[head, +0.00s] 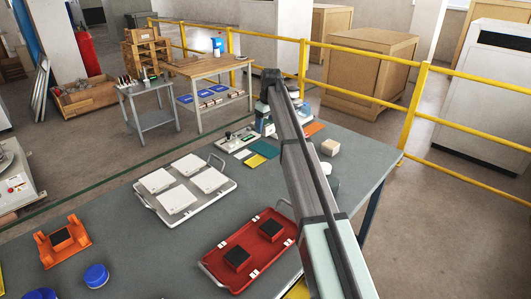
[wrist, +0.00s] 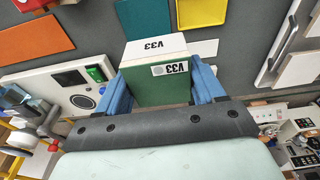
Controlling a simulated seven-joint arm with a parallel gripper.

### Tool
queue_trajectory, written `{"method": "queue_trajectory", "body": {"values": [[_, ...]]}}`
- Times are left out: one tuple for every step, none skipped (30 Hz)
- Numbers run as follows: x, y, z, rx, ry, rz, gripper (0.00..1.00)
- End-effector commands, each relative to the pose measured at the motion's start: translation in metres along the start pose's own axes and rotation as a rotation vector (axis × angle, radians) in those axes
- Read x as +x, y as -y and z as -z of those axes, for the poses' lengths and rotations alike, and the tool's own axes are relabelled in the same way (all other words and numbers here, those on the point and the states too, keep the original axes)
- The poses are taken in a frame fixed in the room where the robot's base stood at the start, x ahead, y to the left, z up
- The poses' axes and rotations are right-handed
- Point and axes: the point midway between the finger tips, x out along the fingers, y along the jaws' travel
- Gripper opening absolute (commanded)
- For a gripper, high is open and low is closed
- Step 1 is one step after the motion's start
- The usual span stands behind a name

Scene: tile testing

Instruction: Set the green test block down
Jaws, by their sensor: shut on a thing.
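The green test block (wrist: 162,92) has a green lower side and a white top part marked "V33". In the wrist view it sits between the two blue fingers of my gripper (wrist: 165,82), which is shut on it. The grey table top (wrist: 232,48) shows beyond the block; I cannot tell whether the block touches it. In the head view my arm reaches over the far part of the table, and the block cannot be made out there.
A testing device (wrist: 70,92) stands left of the block. Orange (wrist: 22,42), green (wrist: 134,20) and yellow (wrist: 201,10) tiles lie beyond it. A tray of white tiles (head: 146,203), a red tray (head: 276,275) and a beige block (head: 330,147) are on the table.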

Motion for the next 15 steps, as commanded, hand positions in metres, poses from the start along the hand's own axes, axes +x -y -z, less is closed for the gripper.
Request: {"method": "queue_trajectory", "body": {"values": [[0.003, 0.0, -0.001, 0.008, -0.001, -0.001, 0.22], [0.005, 0.001, -0.002, 0.011, -0.001, 0.0, 0.22], [0.009, 0.001, -0.002, 0.013, -0.001, 0.0, 0.22], [0.013, 0.001, -0.003, 0.013, -0.001, 0.0, 0.22], [0.017, 0.001, -0.004, 0.013, 0.0, 0.0, 0.22], [0.023, 0.001, -0.005, 0.013, 0.0, 0.0, 0.22], [0.027, 0.001, -0.006, 0.013, 0.0, 0.001, 0.22], [0.032, 0.001, -0.006, 0.013, 0.0, 0.001, 0.22], [0.039, 0.001, -0.007, 0.013, 0.0, 0.001, 0.22], [0.044, 0.001, -0.008, 0.013, 0.0, 0.0, 0.22], [0.049, 0.001, -0.009, 0.013, 0.0, 0.001, 0.22], [0.053, 0.001, -0.009, 0.013, 0.0, 0.0, 0.22], [0.056, 0.001, -0.01, 0.013, -0.001, 0.0, 0.22], [0.058, 0.001, -0.01, 0.013, -0.001, 0.0, 0.22], [0.061, 0.001, -0.01, 0.012, -0.001, 0.0, 0.22]]}}
